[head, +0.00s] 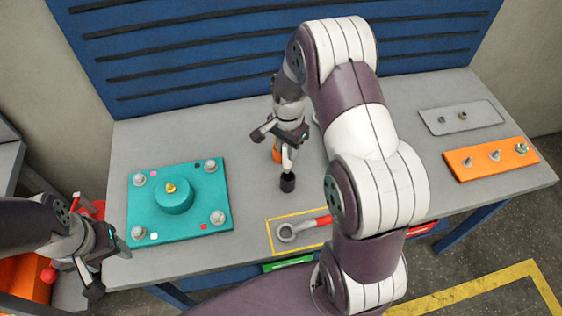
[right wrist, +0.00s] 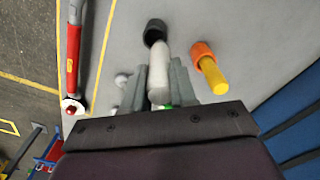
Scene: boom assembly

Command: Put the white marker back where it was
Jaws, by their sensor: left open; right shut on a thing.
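The white marker (head: 286,158), a white rod with a black end (head: 287,183), is in my right gripper (head: 282,138), near the middle of the table. In the right wrist view the white marker (right wrist: 160,72) sits between the two fingers of the right gripper (right wrist: 160,80), black end outward. Its black end looks close to the grey tabletop; I cannot tell whether it touches. A yellow rod with an orange end (right wrist: 213,75) is beside it, partly hidden behind the gripper in the head view. My left gripper (head: 98,262) is open and empty at the lower left.
A teal plate (head: 143,213) with bolts and a round hub lies at left on the grey table (head: 250,110). A red-handled wrench (head: 288,232) lies in a yellow outline at the front. A grey tray (head: 480,119) and an orange block (head: 476,163) with fittings are at right.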

